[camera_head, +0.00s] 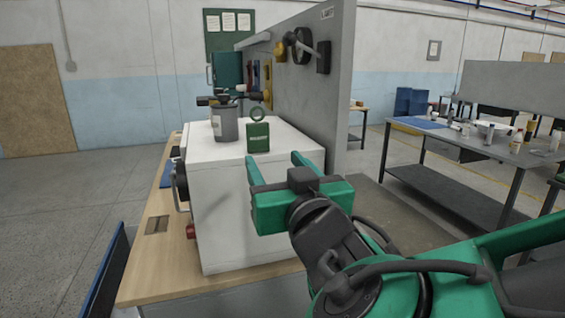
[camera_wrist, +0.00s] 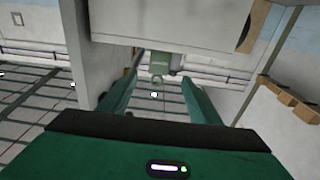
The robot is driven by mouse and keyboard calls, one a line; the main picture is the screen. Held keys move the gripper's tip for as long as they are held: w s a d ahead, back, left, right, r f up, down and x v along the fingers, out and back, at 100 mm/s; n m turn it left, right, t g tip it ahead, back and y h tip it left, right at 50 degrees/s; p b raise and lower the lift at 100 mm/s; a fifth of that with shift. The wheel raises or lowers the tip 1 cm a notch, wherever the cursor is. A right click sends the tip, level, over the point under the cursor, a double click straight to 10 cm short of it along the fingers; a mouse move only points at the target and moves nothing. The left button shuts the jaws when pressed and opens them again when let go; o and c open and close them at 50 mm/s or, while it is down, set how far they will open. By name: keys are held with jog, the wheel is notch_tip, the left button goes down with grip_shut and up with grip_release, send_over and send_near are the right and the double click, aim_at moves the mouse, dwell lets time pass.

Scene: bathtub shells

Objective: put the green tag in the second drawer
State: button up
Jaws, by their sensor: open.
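The green tag (camera_head: 258,139), a small dark green block with a ring on top and pale lettering, stands upright on a white cabinet (camera_head: 245,205). My gripper (camera_head: 275,168) is open and empty, in front of the tag and somewhat lower in the picture. In the wrist view, a small grey-green shape with a loop, apparently the tag upside down (camera_wrist: 159,67), shows between and beyond the open fingers. The cabinet's front faces left, seen almost edge-on, with a dark handle (camera_head: 181,186) sticking out. I cannot make out the separate drawers or which is the second.
A grey cup of tools (camera_head: 224,124) stands left of the tag on the cabinet. A tall grey panel (camera_head: 315,90) rises right behind it. The cabinet sits on a wooden table (camera_head: 150,265). A red object (camera_head: 191,231) shows low at its front. A cluttered workbench (camera_head: 470,137) stands farther right.

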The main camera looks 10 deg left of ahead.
jog(key=shift+s+d, duration=0.1)
jog(key=shift+s, duration=0.05)
jog(key=w+d+f+m+g+h, duration=0.15)
jog(key=w+d+f+h, duration=0.25)
jog(key=d, duration=0.6)
jog(key=w+d+f+m+g+h, duration=0.1)
jog(key=w+d+f+m+h, duration=0.25)
jog(key=d, duration=0.55)
jog(key=w+d+f+m+g+h, duration=0.1)
jog(key=w+d+f+m+h, duration=0.25)
jog(key=d, duration=0.65)
jog(key=s+d+f+m+g+h, duration=0.1)
jog(key=s+d+f+g, duration=0.35)
jog(key=d, duration=0.55)
jog(key=s+d+f+m+g+h, duration=0.1)
jog(key=s+d+f+g, duration=0.2)
jog(key=s+d+f, duration=0.55)
jog(key=s+d+m+g+y, duration=0.1)
jog(key=s+d+g, duration=0.2)
jog(key=s+d, duration=0.3)
jog(key=shift+s, duration=0.3)
jog(key=shift+o, duration=0.5)
jog(key=s+m+g+y, duration=0.1)
jog(key=s+g+y, duration=0.1)
jog(key=s, duration=0.6)
jog(key=shift+s+d+f, duration=0.15)
jog(key=shift+s+f, duration=0.25)
jog(key=shift+f, duration=0.05)
